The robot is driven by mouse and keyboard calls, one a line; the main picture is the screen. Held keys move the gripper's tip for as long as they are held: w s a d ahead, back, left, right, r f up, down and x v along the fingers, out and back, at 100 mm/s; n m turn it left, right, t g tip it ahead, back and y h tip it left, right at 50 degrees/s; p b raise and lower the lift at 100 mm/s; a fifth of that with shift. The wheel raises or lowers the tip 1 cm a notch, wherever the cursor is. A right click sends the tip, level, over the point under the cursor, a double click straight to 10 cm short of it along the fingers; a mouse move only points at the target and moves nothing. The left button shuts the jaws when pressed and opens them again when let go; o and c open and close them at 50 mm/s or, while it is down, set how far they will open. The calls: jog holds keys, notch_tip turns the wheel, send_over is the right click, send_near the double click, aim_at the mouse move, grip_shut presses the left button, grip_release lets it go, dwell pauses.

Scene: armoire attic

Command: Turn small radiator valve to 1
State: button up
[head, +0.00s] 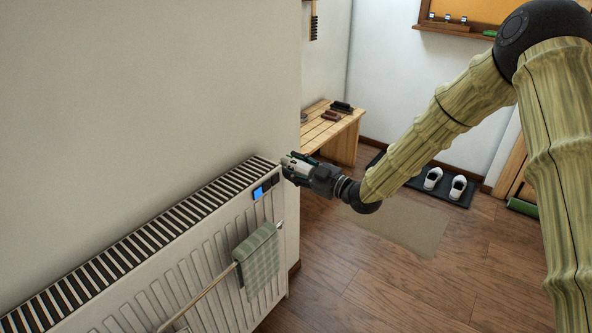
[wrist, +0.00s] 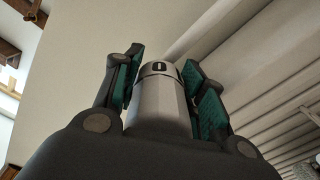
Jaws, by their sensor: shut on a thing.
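The small radiator valve is a pale grey, faceted cylinder (wrist: 160,105) in the middle of the wrist view. Its end cap carries a dark mark that looks like a 0. My gripper (wrist: 160,85) is shut on the valve, with a green-padded finger on each side. In the head view my gripper (head: 294,167) is at the far top corner of the white radiator (head: 215,265), and only a small light part of the valve shows between the fingers. The valve's base is hidden by my gripper.
A wooden bench (head: 330,128) stands behind, and white slippers (head: 433,178) lie on a dark mat. Open wooden floor (head: 400,290) lies to the right.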

jog(key=shift+n, duration=0.6)
jog(key=o, duration=0.7)
jog(key=shift+o, duration=0.2)
jog(key=shift+s, duration=0.1)
jog(key=v, duration=1.2)
